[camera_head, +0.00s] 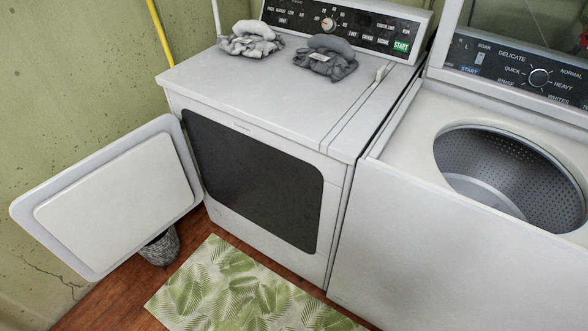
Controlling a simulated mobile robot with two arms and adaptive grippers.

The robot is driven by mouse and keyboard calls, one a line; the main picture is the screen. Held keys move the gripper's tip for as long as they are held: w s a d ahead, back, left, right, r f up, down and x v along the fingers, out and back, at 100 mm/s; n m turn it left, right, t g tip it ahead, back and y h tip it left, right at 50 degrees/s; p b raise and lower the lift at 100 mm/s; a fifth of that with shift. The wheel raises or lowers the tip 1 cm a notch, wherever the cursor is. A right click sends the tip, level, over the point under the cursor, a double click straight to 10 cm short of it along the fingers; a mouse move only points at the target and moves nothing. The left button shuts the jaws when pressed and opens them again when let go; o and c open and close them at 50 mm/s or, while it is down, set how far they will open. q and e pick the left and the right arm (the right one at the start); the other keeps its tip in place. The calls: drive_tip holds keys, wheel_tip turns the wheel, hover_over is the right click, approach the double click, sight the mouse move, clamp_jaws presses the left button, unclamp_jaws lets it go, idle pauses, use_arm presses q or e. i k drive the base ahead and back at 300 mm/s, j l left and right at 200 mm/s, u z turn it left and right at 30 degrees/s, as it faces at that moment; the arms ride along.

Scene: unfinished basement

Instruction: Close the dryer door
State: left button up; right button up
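The white dryer (270,85) stands at the center of the head view, with its control panel at the back. Its door (115,195) is open, swung out to the left on the left edge of the front. The door's inner side faces me. The dark dryer opening (255,180) shows in the front face. Neither of my grippers is in view.
Two bundles of grey cloth (251,39) (326,60) lie on the dryer top. A top-load washer (460,210) with its lid up stands close on the right. A grey basket (161,247) is partly hidden behind the door. A leaf-patterned mat (235,290) lies on the wooden floor.

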sight(94, 214)
drive_tip(key=i+j+z, duration=0.25)
drive_tip(key=j, duration=0.15)
drive_tip(key=j+z, duration=0.25)
drive_tip(key=i+j+z, duration=0.25)
drive_tip(key=j, duration=0.3)
drive_tip(key=k+j+u, duration=0.1)
drive_tip(key=k+u, duration=0.3)
drive_tip(key=k+j+u, duration=0.2)
drive_tip(key=k+u, duration=0.25)
drive_tip(key=i, duration=0.1)
